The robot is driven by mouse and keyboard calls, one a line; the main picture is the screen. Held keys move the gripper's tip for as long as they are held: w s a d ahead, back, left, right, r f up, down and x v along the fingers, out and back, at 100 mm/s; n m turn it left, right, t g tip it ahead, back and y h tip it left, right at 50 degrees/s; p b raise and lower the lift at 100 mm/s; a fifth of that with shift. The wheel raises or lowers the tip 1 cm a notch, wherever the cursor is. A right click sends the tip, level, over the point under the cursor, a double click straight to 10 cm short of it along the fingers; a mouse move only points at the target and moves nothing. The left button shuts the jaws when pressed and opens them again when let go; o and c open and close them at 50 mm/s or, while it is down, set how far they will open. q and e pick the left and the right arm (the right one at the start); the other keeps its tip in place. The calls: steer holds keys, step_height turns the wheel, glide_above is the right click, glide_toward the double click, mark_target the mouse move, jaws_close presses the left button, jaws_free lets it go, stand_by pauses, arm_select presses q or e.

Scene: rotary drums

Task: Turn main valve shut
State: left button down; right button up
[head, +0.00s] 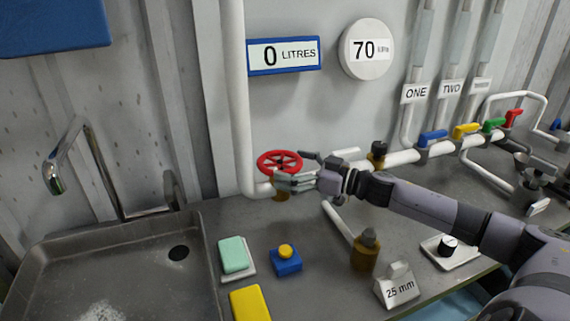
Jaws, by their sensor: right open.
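The main valve appears to be the red handwheel (279,161) on the white pipe, at the foot of the vertical pipe left of centre. My right gripper (283,183) is at the front right edge of the wheel, with its fingers just below the rim. The gripper is open. I cannot tell whether its fingers touch the wheel. Part of the brass valve body under the wheel is hidden behind the fingers. My left gripper is not in view.
A steel sink (120,260) with a tap (66,155) is at the left. A green sponge (233,254), a blue box with a yellow button (286,258) and a "25 mm" sign (399,287) stand on the counter. Coloured lever valves (466,130) line the pipe at right. A display (283,55) reads 0 litres.

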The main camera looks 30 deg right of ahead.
steer(key=shift+w+a, duration=0.4)
steer(key=shift+w, duration=0.2)
steer(key=c, duration=0.8)
